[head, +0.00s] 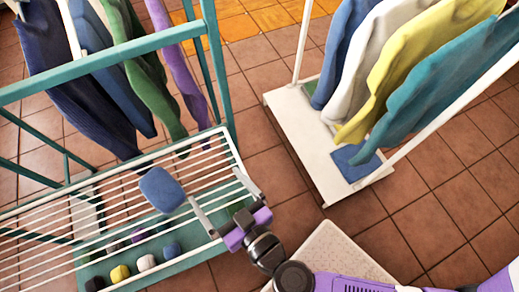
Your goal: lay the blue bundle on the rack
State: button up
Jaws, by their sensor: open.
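A blue bundle (161,189), rounded and folded, appears over the white bars of the rack (60,222), near its right end. It looks to rest on the bars, though a small height above them is hard to rule out. My gripper (214,184) is open, its two grey fingers spread apart. The left fingertip is close beside the bundle's right lower edge; whether they touch I cannot tell. The bundle is not between the fingers.
Small black, yellow (119,274), white, purple and blue bundles lie on the green lower shelf (195,264). Clothes hang from the teal frame (120,60). A white stand (300,137) with hanging clothes and a flat blue piece (356,161) stands right. Tiled floor lies between.

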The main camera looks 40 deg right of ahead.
jog(key=s+d+r, duration=0.3)
jog(key=s, duration=0.2)
jog(key=s+d+r+n+g+y, duration=0.1)
jog(key=s+d+r, duration=0.2)
jog(key=s, duration=0.3)
jog(key=s+d+r+n, duration=0.1)
jog(key=s+d+r, duration=0.2)
jog(key=s+d, duration=0.2)
jog(key=shift+s+d+y, duration=0.2)
jog(key=shift+s+y, duration=0.1)
jog(key=shift+s, duration=0.45)
